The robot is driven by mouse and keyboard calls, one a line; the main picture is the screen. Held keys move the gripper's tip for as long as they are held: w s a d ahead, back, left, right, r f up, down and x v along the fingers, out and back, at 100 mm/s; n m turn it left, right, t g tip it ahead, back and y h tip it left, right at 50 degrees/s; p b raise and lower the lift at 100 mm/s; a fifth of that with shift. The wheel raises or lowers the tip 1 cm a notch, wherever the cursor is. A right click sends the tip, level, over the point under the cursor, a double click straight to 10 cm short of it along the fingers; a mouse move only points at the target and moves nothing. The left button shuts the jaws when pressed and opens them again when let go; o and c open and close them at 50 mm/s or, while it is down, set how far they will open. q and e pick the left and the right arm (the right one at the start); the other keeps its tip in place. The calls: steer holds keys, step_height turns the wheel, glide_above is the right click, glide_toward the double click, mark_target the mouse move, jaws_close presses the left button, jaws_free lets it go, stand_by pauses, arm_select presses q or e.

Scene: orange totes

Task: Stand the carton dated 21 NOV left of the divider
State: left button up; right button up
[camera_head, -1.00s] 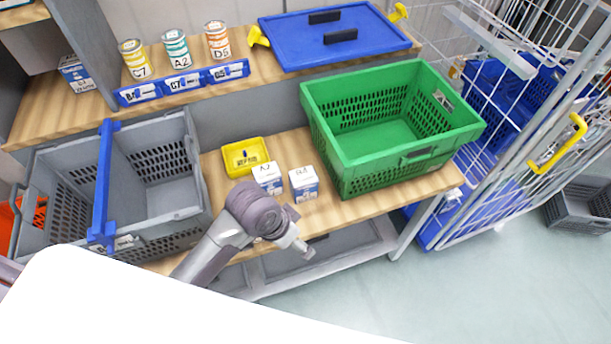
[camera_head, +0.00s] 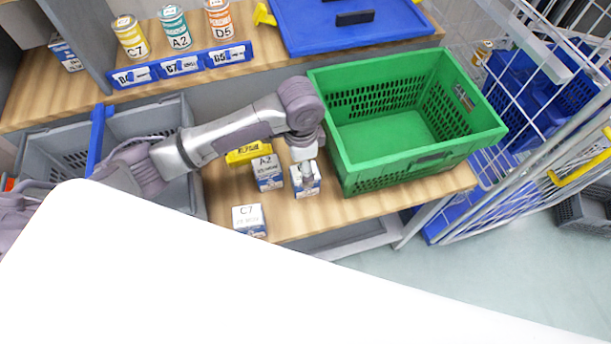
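Three small white-and-blue cartons stand on the wooden bench: one marked A2 (camera_head: 267,172), one marked C7 (camera_head: 249,220) nearer the front edge, and a right-hand carton (camera_head: 307,183) beside the green crate. Their dates are too small to read surely. My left gripper (camera_head: 304,167) points down at the top of the right-hand carton; its fingers are too small to tell whether they are open or shut. The blue divider (camera_head: 98,139) spans the grey crate (camera_head: 170,106) at the left, partly hidden by my arm. My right gripper is not in view.
An open, empty green crate (camera_head: 345,122) stands right of the cartons. A yellow tray (camera_head: 243,153) lies behind them, partly covered by my arm. Cans (camera_head: 175,28) and a blue lid (camera_head: 300,30) are on the upper shelf. A wire cage (camera_head: 520,110) stands at the right.

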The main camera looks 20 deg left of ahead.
arm_select(q)
step_height(320, 180, down, 2)
steer(key=shift+s+f, duration=0.1)
steer(key=shift+s, duration=0.05)
steer(key=shift+w+d+f, duration=0.1)
steer(key=shift+w+f, duration=0.25)
steer(key=shift+f, duration=0.25)
steer(key=shift+w+f+p, duration=0.2)
steer(key=shift+f, duration=0.95)
steer(key=shift+w+f+p, duration=0.15)
steer(key=shift+f+p, duration=0.05)
steer(key=shift+f, duration=0.9)
